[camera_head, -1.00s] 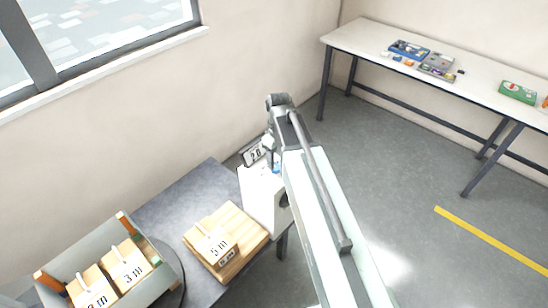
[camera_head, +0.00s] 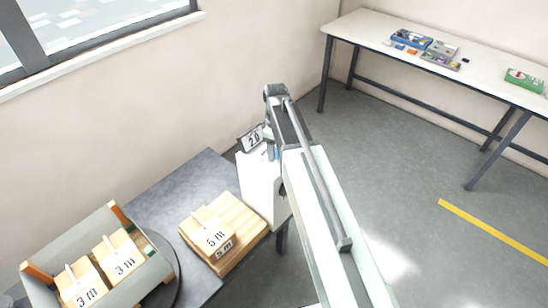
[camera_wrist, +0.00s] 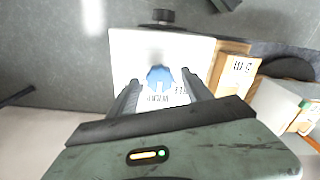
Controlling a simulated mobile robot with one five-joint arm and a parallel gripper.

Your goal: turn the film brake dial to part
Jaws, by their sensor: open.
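The film brake dial (camera_wrist: 160,76) is a blue lobed knob on the top face of a white box (camera_wrist: 124,52). Dark lettering beside the dial is partly hidden and too small to read surely. My gripper (camera_wrist: 160,80) is open in the wrist view, with one finger on each side of the dial. I cannot tell whether the fingers touch it. In the head view the white box (camera_head: 260,190) stands at the table's right end, and my arm hides most of its top.
The grey table (camera_head: 178,190) holds a stack of wooden boards (camera_head: 222,232) marked 5 m, left of the box. A grey crate (camera_head: 118,290) with blocks marked 3 m is at lower left. A white bench (camera_head: 370,32) stands at the back right. The floor between is clear.

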